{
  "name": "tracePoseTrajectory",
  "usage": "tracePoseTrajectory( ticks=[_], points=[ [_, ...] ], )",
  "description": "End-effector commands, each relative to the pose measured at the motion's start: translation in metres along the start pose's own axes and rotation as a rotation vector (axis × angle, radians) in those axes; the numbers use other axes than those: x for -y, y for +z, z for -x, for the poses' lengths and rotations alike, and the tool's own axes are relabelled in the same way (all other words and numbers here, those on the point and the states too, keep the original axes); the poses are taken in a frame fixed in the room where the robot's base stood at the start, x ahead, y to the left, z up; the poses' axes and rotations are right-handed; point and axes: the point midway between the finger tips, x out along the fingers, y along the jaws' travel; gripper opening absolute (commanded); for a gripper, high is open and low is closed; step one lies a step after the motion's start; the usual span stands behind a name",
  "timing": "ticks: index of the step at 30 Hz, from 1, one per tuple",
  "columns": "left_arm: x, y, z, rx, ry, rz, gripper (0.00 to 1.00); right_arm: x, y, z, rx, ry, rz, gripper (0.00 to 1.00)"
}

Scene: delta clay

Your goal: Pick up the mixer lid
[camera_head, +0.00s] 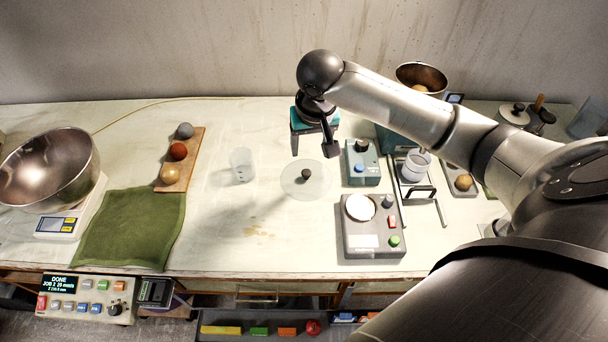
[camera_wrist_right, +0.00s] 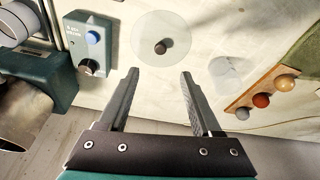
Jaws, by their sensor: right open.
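The mixer lid appears to be a clear round disc with a dark knob (camera_head: 306,174), lying flat on the pale table in the middle of the head view. It also shows in the wrist view, as a disc with its knob (camera_wrist_right: 160,47) just beyond the fingertips. My right gripper (camera_head: 313,147) is open and empty, above the table and apart from the lid. In the wrist view my right gripper (camera_wrist_right: 159,75) has both fingers spread, roughly in line with the knob. My left gripper is not in view.
A clear beaker (camera_head: 242,165) stands left of the lid. A teal box with knobs (camera_head: 362,172) and a grey plate device (camera_head: 371,240) are close on the right. A wooden rack with balls (camera_head: 180,160), green cloth (camera_head: 130,228) and steel bowl (camera_head: 48,165) lie further left.

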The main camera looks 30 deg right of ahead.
Motion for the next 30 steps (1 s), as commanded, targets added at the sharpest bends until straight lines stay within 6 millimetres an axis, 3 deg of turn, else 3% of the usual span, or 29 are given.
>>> tracePoseTrajectory(
  ticks=[3,9,17,24,30],
  points=[
    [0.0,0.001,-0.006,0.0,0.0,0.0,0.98,0.0,0.002,-0.03,0.003,0.001,0.001,0.66],
    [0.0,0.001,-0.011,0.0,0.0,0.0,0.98,0.001,0.001,-0.064,0.001,-0.001,0.001,0.66],
    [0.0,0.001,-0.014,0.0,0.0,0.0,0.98,0.001,0.001,-0.08,0.0,-0.002,0.003,0.66],
    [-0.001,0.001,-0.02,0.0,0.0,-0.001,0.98,0.0,0.002,-0.114,0.0,0.0,0.002,0.66],
    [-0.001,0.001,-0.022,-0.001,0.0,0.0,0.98,0.001,0.001,-0.126,-0.002,-0.002,0.004,0.66]
  ],
)
